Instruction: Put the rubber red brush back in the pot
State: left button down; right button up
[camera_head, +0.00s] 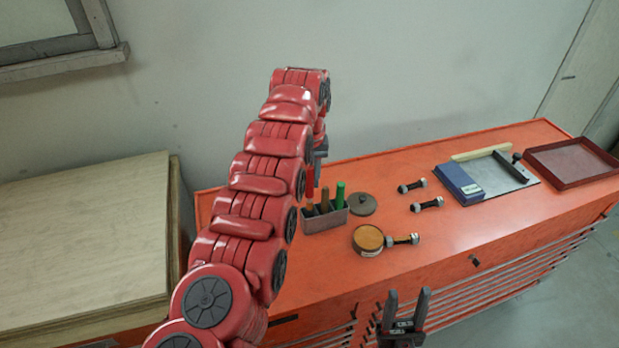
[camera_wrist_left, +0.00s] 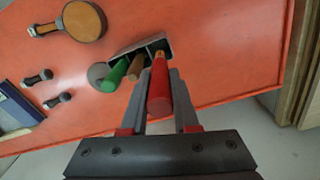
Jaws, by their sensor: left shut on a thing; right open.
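The red brush (camera_head: 310,182) is held upright by my left gripper (camera_head: 318,158), over the left end of the grey pot (camera_head: 326,222). In the left wrist view, the red handle (camera_wrist_left: 159,88) lies between the two fingers of my left gripper (camera_wrist_left: 161,74), which is shut on it. The brush's lower end meets the pot (camera_wrist_left: 154,41) in the picture; I cannot tell how deep it sits. A brown-handled tool (camera_wrist_left: 136,68) and a green-handled tool (camera_wrist_left: 114,76) stand in the pot beside it. My right gripper (camera_head: 405,304) is open and empty near the front edge.
The orange cabinet top (camera_head: 470,235) bears a round dark lid (camera_head: 361,204), a round wooden-topped item (camera_head: 368,239) and small dumbbell-shaped parts (camera_head: 428,204). Stacked boards (camera_head: 85,235) stand at left.

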aim_at(309, 197)
pick_arm(q)
jog(key=shift+f+b, duration=2.75)
jog(key=shift+f, duration=0.6)
jog(key=c, duration=0.6)
grip_release()
jog(key=shift+r, duration=0.1)
